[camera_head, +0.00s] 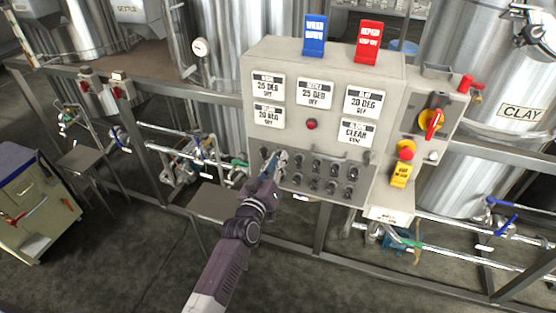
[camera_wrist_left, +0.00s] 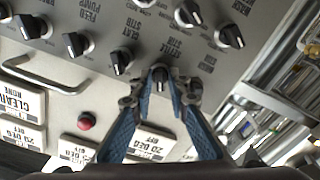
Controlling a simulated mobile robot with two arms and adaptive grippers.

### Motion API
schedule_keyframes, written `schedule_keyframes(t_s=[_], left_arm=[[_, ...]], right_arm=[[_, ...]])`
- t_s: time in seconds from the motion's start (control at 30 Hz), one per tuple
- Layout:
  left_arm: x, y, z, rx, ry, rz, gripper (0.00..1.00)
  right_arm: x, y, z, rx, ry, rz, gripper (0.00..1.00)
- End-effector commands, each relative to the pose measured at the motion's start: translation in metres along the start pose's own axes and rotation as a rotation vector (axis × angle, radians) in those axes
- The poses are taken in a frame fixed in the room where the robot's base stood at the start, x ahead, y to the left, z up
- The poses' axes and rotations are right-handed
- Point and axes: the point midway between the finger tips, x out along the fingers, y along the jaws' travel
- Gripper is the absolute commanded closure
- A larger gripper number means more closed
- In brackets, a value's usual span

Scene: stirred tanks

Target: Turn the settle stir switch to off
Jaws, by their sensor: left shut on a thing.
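The settle stir switch is a black knob (camera_wrist_left: 160,78) under a "SETTLE STIR" label in the left wrist view, on the grey panel. My left gripper (camera_wrist_left: 161,94) has its blue-sided fingers on either side of this knob and is shut on it. In the head view my left gripper (camera_head: 274,163) is at the left end of the panel's two knob rows and hides the switch. Which way the knob points is hard to tell. My right gripper is not in view.
The control box (camera_head: 330,60) carries several white sign plates, a red button (camera_head: 311,124), a blue tag (camera_head: 314,35) and a red tag (camera_head: 369,42). Other black knobs (camera_wrist_left: 118,62) sit close beside the gripper. A metal handle (camera_wrist_left: 45,75) projects from the panel. Rails and pipes run below.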

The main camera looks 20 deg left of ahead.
Motion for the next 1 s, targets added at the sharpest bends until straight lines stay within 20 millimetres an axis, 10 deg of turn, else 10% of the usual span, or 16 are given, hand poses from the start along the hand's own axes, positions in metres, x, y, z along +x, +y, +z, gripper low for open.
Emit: schedule_keyframes(t_s=[0.7, 0.77, 1.0], left_arm=[[-0.0003, -0.0005, 0.0017, -0.074, -0.003, -0.001, 1.00], [-0.0003, -0.0004, 0.0017, -0.074, -0.003, -0.001, 0.78], [-0.0001, -0.0002, 0.0009, -0.072, -0.002, 0.000, 0.75]], right_arm=[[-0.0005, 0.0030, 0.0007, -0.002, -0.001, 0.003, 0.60], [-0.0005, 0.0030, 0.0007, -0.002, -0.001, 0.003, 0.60], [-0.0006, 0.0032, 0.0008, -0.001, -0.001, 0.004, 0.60]])
